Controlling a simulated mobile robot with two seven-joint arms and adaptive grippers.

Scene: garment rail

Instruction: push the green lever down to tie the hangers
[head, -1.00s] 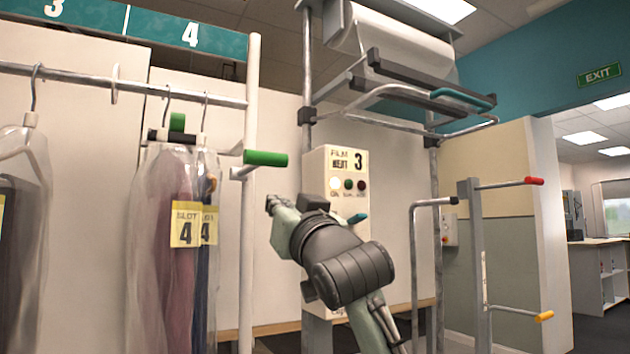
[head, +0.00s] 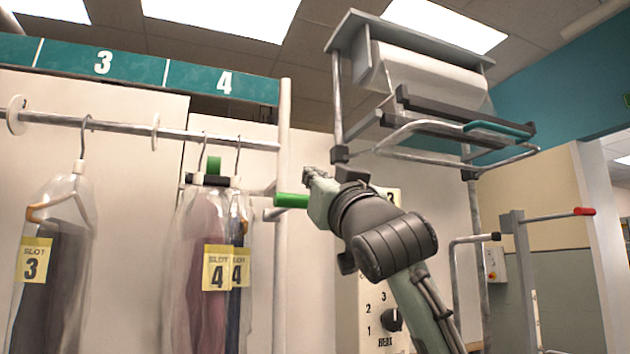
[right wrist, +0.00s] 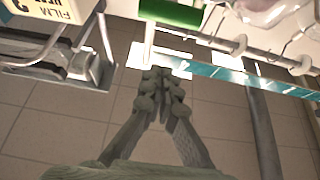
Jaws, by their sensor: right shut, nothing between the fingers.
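The green lever (head: 291,201) sticks out to the right from the rail's end post at slot 4. It also shows at the top of the right wrist view (right wrist: 170,12). My right gripper (head: 308,177) is shut and empty; its tips are at about the lever's right end and slightly above it in the head view. I cannot tell whether they touch. In the wrist view the closed fingers (right wrist: 158,78) appear below the lever in the picture. Two hangers (head: 238,158) with bagged garments hang at slot 4, beside a dark bar with a green block (head: 213,165). My left gripper is out of view.
A bagged garment (head: 62,230) tagged slot 3 hangs farther left on the rail (head: 120,125). A film roll stand (head: 430,85) rises behind my right arm, its control box partly hidden. A post with a red-tipped arm (head: 583,211) stands at right.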

